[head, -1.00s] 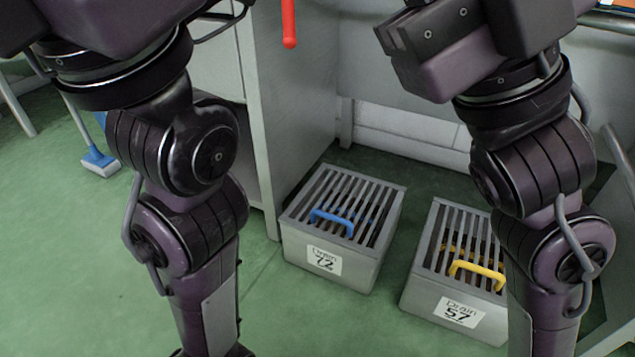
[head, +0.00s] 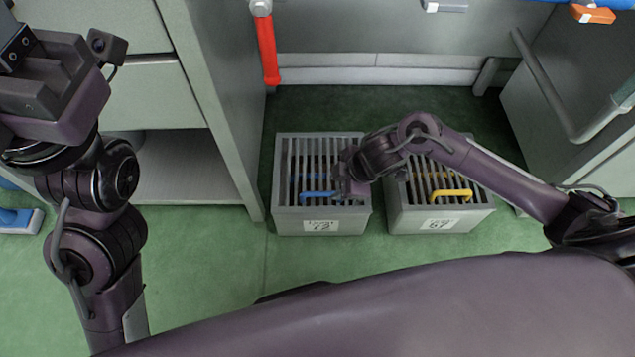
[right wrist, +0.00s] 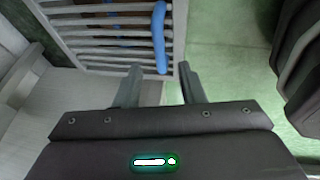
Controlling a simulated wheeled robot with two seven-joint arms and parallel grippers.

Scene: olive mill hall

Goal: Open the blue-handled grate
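The grate with the blue handle (head: 318,196) lies on top of a grey box labelled 72 (head: 290,222), flat and closed over it. My right gripper (head: 350,186) is low over the right part of this grate, beside the handle. In the right wrist view its two fingers (right wrist: 160,70) are apart with nothing held. The blue handle (right wrist: 160,35) shows there just beyond the fingertips, its near end in line with the gap. I cannot tell whether it lies between them. My left gripper (head: 45,75) is raised at the upper left; its fingers cannot be made out.
A similar box with a yellow-handled grate (head: 452,194) stands close on the right, under my right forearm. A grey cabinet (head: 215,110) is on the left, with a red bar (head: 267,50) beside it. Another cabinet with a rail (head: 550,85) is on the right. Green floor lies in front.

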